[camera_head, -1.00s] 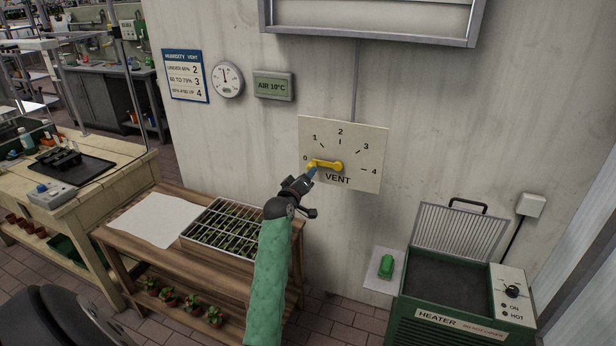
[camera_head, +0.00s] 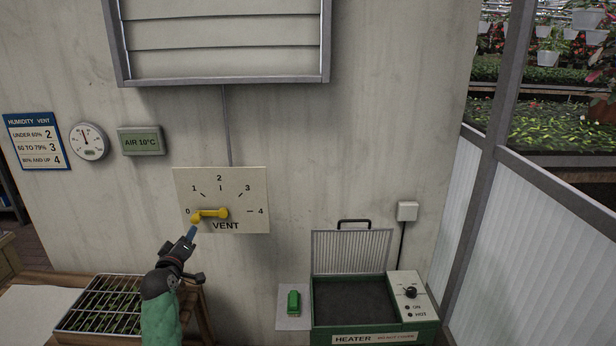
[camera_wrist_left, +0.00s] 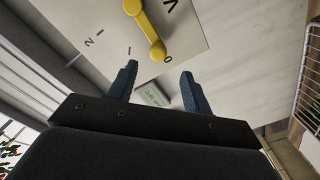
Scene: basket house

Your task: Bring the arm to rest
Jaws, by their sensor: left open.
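My left gripper (camera_head: 190,234) is just below the yellow vent lever (camera_head: 210,213), in front of the wall. In the left wrist view its two blue fingers (camera_wrist_left: 160,86) are apart with nothing between them. The lever's knob end shows near the fingertips in that view (camera_wrist_left: 157,49); I cannot tell whether they touch it. The lever points left to 0 on the cream VENT plate (camera_head: 250,185), marked 0 to 4. My right gripper is not in view.
A bench with a seedling rack (camera_head: 98,303) stands below left. A green heater (camera_head: 352,292) with its lid raised stands right, with a green object (camera_head: 293,302) beside it. A humidity sign (camera_head: 35,141), a round gauge (camera_head: 89,141) and an AIR 10°C display (camera_head: 141,141) hang on the wall.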

